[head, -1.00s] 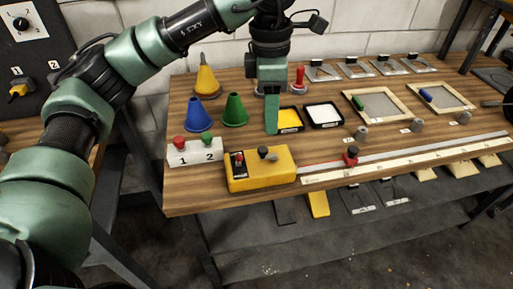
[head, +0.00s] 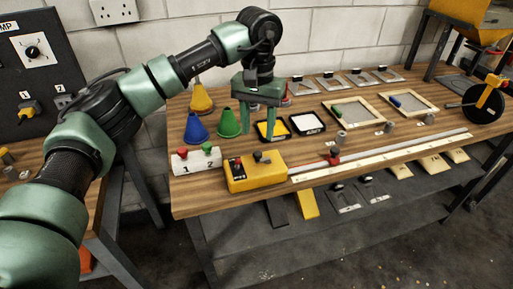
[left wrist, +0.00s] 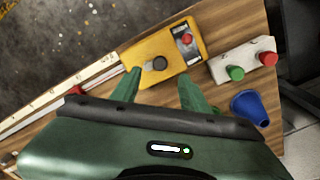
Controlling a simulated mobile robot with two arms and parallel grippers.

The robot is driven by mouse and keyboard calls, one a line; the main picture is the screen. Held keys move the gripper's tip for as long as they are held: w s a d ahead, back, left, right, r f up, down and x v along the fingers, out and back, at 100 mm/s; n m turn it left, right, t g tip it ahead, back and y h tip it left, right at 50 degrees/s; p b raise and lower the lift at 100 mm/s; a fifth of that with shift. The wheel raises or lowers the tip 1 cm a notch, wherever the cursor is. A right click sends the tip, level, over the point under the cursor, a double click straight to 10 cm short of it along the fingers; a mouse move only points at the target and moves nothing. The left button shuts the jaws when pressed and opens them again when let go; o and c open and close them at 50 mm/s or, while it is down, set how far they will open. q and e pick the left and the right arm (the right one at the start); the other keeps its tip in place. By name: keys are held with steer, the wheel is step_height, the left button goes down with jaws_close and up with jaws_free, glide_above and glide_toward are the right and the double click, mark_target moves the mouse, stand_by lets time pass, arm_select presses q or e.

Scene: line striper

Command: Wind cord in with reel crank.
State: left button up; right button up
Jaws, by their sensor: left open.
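The yellow reel box (head: 238,176) sits near the table's front edge, with a dark crank knob (head: 262,157) on top and a black panel with a red button at its left end. A red cord (head: 308,166) runs from its right end to a red clamp (head: 333,159) by a long ruler strip. My left gripper (head: 258,128) is open and empty, fingers pointing down, behind and above the box. In the left wrist view, the knob (left wrist: 160,63) appears between and just beyond the two spread fingertips (left wrist: 160,76). My right gripper is not in view.
Blue (head: 196,128) and green (head: 229,123) cones stand behind a white block (head: 196,160) with red and green buttons, left of the box. A black wheel (head: 484,104) stands at far right.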

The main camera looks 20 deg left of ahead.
mark_target(258, 153)
arm_select(q)
step_height(258, 153, down, 7)
steer(key=shift+r+p, duration=0.1)
steer(key=shift+p, duration=0.65)
jaws_close()
